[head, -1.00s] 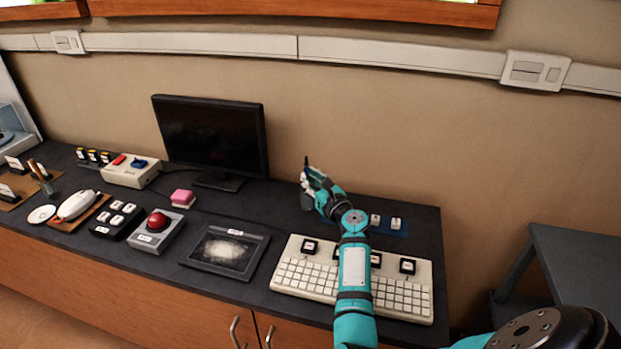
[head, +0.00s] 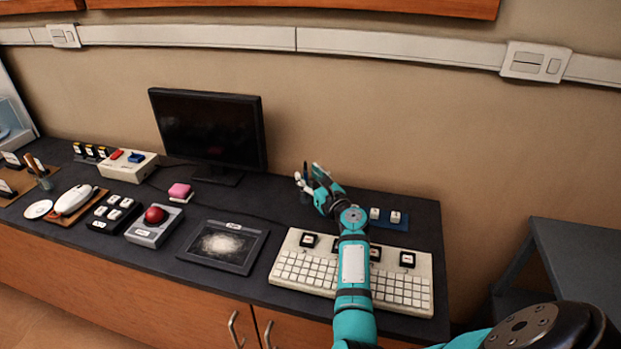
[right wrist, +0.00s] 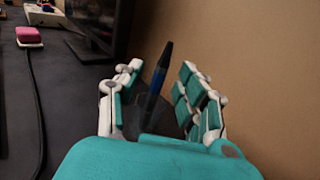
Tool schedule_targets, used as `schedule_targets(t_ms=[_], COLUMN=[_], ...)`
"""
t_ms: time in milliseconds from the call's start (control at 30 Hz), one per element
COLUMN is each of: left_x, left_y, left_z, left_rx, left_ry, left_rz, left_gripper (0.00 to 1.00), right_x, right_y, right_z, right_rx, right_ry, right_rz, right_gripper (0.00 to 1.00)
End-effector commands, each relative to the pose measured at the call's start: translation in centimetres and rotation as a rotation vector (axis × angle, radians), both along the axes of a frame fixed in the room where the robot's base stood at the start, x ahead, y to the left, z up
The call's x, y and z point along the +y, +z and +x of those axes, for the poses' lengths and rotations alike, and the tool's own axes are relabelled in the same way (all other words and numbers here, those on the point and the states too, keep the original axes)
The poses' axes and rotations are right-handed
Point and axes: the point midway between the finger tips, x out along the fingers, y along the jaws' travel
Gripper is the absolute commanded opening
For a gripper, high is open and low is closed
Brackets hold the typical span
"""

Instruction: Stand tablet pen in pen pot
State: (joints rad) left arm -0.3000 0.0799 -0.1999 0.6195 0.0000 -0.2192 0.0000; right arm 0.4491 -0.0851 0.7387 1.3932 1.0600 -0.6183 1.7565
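The tablet pen (head: 305,170), slim and dark with a blue body (right wrist: 157,80) in the right wrist view, stands nearly upright beyond the keyboard. Its lower end is inside a dark, see-through pen pot (right wrist: 149,112); the pot (head: 306,196) also shows in the head view as a small dark shape on the counter. My right gripper (head: 310,176) is around the pen with its fingers spread. In the right wrist view a gap shows between the pen and the fingers (right wrist: 161,70) on both sides. My left gripper is not in view.
A white keyboard (head: 300,270) lies under my right forearm. A drawing tablet (head: 222,246), a red-button box (head: 153,226) and a pink block (head: 179,191) lie to the left. A monitor (head: 208,130) stands behind. A blue plate with white keys (head: 388,222) is right of the gripper.

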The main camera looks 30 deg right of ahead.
Motion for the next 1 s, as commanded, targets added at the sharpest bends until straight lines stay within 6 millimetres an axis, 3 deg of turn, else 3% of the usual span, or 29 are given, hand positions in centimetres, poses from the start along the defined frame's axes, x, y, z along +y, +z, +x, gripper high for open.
schedule_targets(t_ms=[167, 633, 800, 1000], left_x=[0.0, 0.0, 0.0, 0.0], left_y=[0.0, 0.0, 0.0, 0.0], left_z=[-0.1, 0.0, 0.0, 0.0], left_rx=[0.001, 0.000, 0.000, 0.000], left_ry=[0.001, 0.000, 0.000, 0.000], left_rz=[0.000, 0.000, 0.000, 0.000], left_gripper=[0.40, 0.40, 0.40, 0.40], right_x=[0.1, 1.0, 1.1, 1.2], right_y=[-0.1, -0.1, 0.0, 0.0], right_z=[-1.4, -10.4, -11.8, -12.0], right_rx=[0.001, 0.002, 0.000, 0.000], right_ry=[0.000, -0.001, 0.000, 0.000], right_rz=[-0.001, -0.001, 0.001, 0.000], right_gripper=[0.38, 0.38, 0.38, 0.38])
